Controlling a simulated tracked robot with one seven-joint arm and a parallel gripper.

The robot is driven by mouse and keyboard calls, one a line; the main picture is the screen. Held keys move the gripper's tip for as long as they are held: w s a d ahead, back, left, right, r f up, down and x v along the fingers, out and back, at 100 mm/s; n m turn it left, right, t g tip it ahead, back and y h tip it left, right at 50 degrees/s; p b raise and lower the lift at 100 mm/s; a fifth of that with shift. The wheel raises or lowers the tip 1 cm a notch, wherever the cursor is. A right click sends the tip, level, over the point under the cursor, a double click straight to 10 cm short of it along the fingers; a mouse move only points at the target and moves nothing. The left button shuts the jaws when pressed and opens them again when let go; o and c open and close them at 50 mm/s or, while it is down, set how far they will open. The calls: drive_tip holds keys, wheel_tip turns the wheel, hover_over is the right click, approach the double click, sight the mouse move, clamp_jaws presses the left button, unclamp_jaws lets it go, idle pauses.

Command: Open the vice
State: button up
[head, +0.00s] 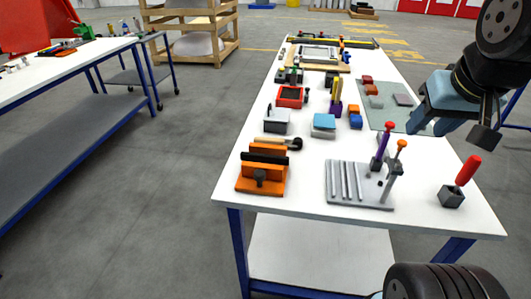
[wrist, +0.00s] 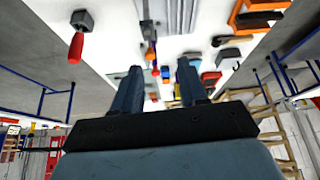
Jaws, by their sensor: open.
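The orange vice (head: 262,172) stands at the front left corner of the white table, with dark jaw plates and a dark screw knob on its front face. Whether a gap lies between its jaws is too small to tell. Part of the vice also shows at the upper right of the wrist view (wrist: 236,17). My gripper (head: 430,123) is raised over the right side of the table, well to the right of the vice and apart from it. Its two blue-grey fingers (wrist: 160,72) are spread and hold nothing.
A grey fixture (head: 345,185) with upright orange and purple-handled tools stands right of the vice. A red-handled tool (head: 466,172) stands in a dark block at the right edge. A dark tool (head: 285,143) lies behind the vice. Bare tabletop (head: 305,180) separates vice and fixture.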

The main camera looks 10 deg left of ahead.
drive_tip(key=shift+a, duration=0.1)
drive_tip(key=o, duration=0.3)
drive_tip(key=shift+w+a+r, duration=0.1)
drive_tip(key=shift+w+a, duration=0.05)
drive_tip(key=shift+w, duration=0.1)
drive_tip(key=w+a+g, duration=0.1)
drive_tip(key=w+a, duration=0.2)
drive_tip(key=w+a+g+y, duration=0.1)
drive_tip(key=w+a+g, duration=0.1)
drive_tip(key=w, duration=0.1)
drive_tip(key=shift+w+a, duration=0.3)
drive_tip(key=shift+a, duration=0.1)
drive_tip(key=w+a+f+g, duration=0.2)
drive_tip(key=w+a+g, duration=0.1)
drive_tip(key=w+a, duration=0.3)
drive_tip(key=g+h, duration=0.1)
drive_tip(key=g, duration=0.3)
hover_over(260, 172)
drive_tip(key=w, duration=0.6)
wheel_tip(260, 172, down, 10)
drive_tip(key=x, duration=1.3)
drive_tip(key=shift+s, duration=0.3)
drive_tip(key=shift+r, duration=0.1)
drive_tip(key=shift+c, duration=0.3)
